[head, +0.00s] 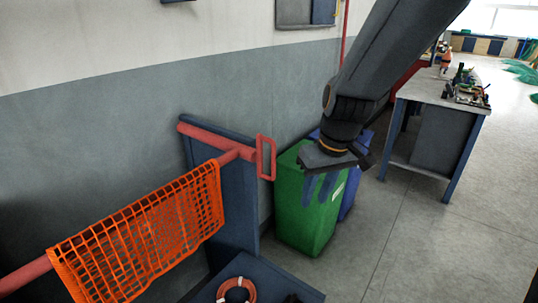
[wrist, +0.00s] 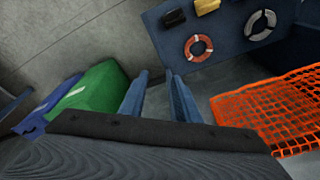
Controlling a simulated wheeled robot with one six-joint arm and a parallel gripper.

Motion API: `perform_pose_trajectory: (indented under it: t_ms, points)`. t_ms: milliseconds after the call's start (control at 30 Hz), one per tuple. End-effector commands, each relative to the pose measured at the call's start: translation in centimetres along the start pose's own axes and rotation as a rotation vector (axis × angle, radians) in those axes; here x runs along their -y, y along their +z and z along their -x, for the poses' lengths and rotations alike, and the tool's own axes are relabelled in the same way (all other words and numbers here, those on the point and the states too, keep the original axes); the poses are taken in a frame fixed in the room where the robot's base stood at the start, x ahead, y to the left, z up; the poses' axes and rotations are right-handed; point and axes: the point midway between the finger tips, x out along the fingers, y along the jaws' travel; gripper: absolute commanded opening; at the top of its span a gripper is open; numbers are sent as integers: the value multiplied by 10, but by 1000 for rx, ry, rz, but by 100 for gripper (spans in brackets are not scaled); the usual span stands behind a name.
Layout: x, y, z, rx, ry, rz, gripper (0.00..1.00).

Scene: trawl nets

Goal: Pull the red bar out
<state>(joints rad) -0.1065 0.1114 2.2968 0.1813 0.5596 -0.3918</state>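The red bar (head: 232,156) runs from the lower left to a blue upright panel (head: 232,208) in the head view. A rectangular red loop handle (head: 266,158) stands at its right end. An orange net (head: 150,235) hangs over the bar and hides part of it. The net also shows at the right of the wrist view (wrist: 270,112), where I cannot make out the bar. My gripper (head: 317,196) is right of the handle, apart from it, in front of the green bin. Its two blue fingers point down, open with nothing between them (wrist: 157,76).
A green bin (head: 312,222) and a blue bin (head: 350,193) stand by the wall. A low blue surface (head: 285,275) holds an orange-red ring (head: 237,290). A workbench (head: 435,92) with clutter is at the right. The floor at lower right is clear.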

Motion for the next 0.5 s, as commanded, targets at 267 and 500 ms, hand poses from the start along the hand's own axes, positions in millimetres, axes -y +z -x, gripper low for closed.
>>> perform_pose_trajectory:
  t_ms: [267, 500]
  points:
    - [51, -126, 52, -170, -53, 329, 29]
    - [57, -137, 31, -181, -57, 357, 29]
